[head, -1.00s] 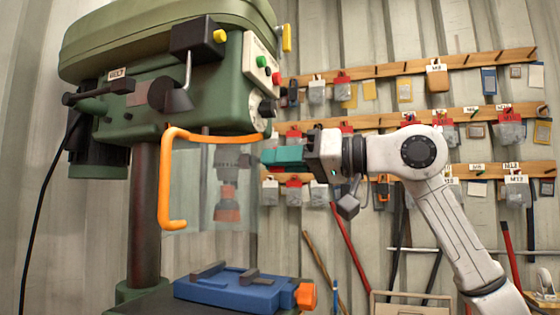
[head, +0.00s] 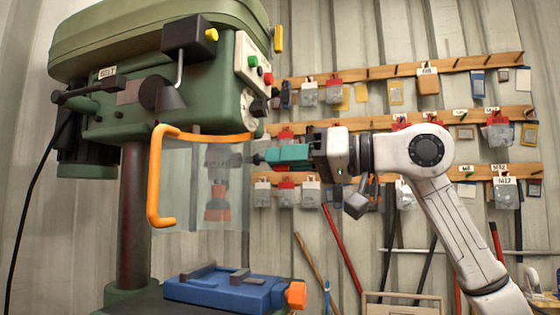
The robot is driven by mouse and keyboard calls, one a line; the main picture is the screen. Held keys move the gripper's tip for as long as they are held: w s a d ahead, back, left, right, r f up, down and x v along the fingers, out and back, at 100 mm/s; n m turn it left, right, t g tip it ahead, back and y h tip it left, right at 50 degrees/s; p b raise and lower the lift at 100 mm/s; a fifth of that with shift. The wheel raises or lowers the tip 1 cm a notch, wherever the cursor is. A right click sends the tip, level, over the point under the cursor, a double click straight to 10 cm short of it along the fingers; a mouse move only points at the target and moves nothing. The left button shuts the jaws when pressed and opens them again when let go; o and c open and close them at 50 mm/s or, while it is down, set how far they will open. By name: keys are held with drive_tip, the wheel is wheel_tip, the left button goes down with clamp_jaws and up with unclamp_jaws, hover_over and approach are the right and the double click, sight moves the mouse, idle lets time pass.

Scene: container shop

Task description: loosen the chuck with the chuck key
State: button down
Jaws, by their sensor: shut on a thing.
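The green drill press (head: 165,85) stands at the left. Its grey chuck (head: 224,160) shows through the clear guard (head: 190,185) with the orange frame (head: 156,190). An orange-and-grey piece (head: 217,205) is below the chuck. My gripper (head: 280,156), with teal fingers, is at chuck height just right of the guard and points left. It is shut on a dark piece, seemingly the chuck key (head: 257,159), mostly hidden by the fingers. The key's tip is at the chuck's right side; I cannot tell whether it is seated in it.
A blue vise (head: 228,290) with an orange end lies on the press table below. Wooden rails (head: 440,65) with several hanging packets line the back wall. Rods and poles (head: 340,245) lean there. Buttons (head: 262,68) are on the press front above my gripper.

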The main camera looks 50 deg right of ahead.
drive_tip(key=shift+s+d, duration=0.15)
drive_tip(key=shift+s, duration=0.25)
drive_tip(key=b+v, duration=0.1)
drive_tip(key=v, duration=0.6)
idle(0.6)
wheel_tip(320, 180, up, 14)
drive_tip(key=p, duration=1.4)
drive_tip(key=shift+r, duration=0.2)
drive_tip(key=shift+w, duration=0.1)
wheel_tip(320, 180, down, 14)
drive_tip(key=m+b, duration=0.3)
drive_tip(key=m, duration=0.2)
drive_tip(key=shift+f+p+x, duration=0.2)
drive_tip(key=shift+p+x, duration=0.5)
drive_tip(key=shift+x, duration=3.3)
